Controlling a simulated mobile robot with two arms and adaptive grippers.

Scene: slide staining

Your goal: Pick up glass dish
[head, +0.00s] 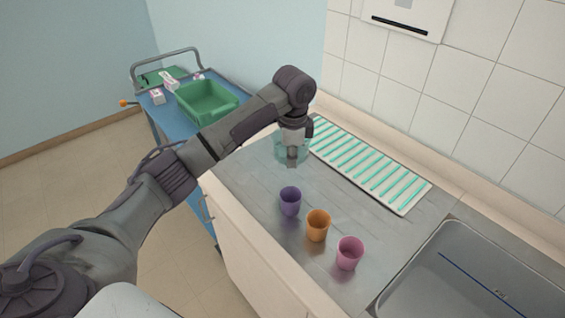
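The glass dish (281,154) is a clear, slightly teal round vessel at the far left part of the metal counter, beside the slide rack. My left gripper (292,160) points down at it, and its fingers overlap the dish in the head view. The gripper hides part of the dish. The fingers are small and seen through or in front of the glass, so I cannot tell whether they are open or shut on it. My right gripper is out of view.
Purple (290,200), orange (318,225) and pink (349,253) cups stand in a row on the counter (250,172). A white rack (372,170) with teal strips lies by the wall. A sink (470,275) is at right. A blue cart holds a green bin (207,107).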

